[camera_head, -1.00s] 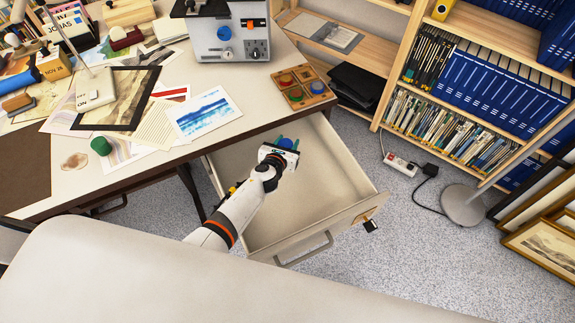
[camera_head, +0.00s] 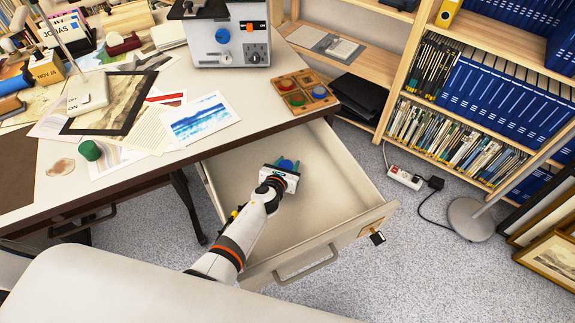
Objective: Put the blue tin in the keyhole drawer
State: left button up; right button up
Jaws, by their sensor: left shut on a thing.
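The blue tin (camera_head: 287,164) is between the fingers of my left gripper (camera_head: 287,166), which is shut on it. The gripper is over the inside of the open keyhole drawer (camera_head: 335,178), towards its back. I cannot tell whether the tin touches the drawer floor. The drawer is pulled out from under the desk and is otherwise bare where I see it. A key with a black tag (camera_head: 377,237) hangs at the drawer front. My right gripper is not in view.
A shelf (camera_head: 480,40) and a lamp base (camera_head: 470,219) stand to the right. Floor is free right of the drawer.

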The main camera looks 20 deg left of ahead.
pick_arm(q)
jog(key=o, duration=1)
jog(key=shift+f, duration=0.15)
jog(key=shift+s+r+p, duration=0.1)
jog(key=shift+r+p, duration=0.25)
jog(key=shift+p, duration=0.1)
jog(key=p+v, duration=0.4)
jog(key=v, duration=0.6)
jog(key=shift+s+r, duration=0.15)
jog(key=shift+s, duration=0.2)
jog(key=shift+s+r, duration=0.15)
jog(key=shift+s, duration=0.3)
